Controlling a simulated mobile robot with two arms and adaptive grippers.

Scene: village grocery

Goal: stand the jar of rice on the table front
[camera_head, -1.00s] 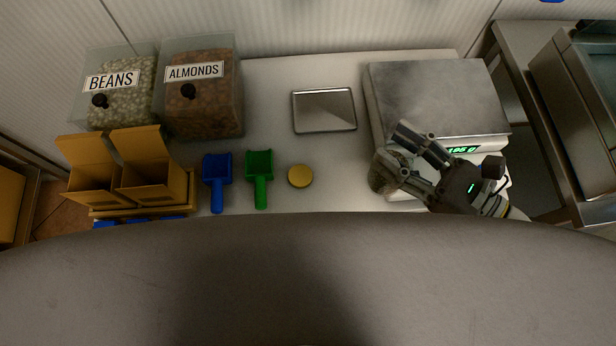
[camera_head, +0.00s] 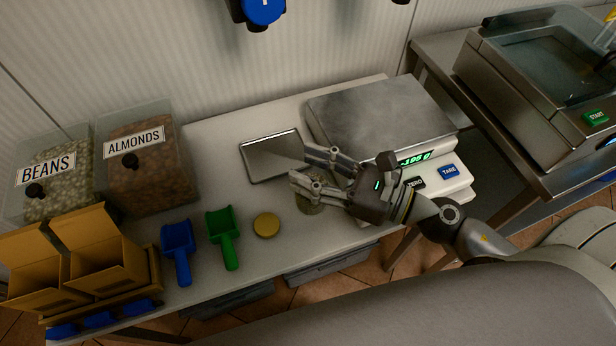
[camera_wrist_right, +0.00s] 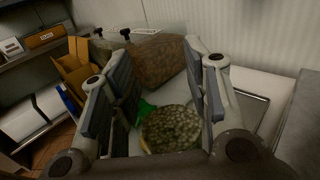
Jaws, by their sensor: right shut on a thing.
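My right gripper (camera_head: 314,172) is shut on the jar (camera_head: 310,203), which is mostly covered by the fingers in the head view. In the right wrist view the jar (camera_wrist_right: 170,128) shows from above between the fingers, open and full of pale speckled grains. The jar is over the front part of the white table (camera_head: 222,281), between the scale and a round yellow lid. I cannot tell whether its base touches the table. My left gripper is not in view.
The scale (camera_head: 380,115) stands right of the jar and a metal tray (camera_head: 270,157) lies behind it. The yellow lid (camera_head: 266,225), green scoop (camera_head: 222,235) and blue scoop (camera_head: 178,250) lie to the left. Bins of almonds (camera_head: 140,175) and beans (camera_head: 60,180) stand further left.

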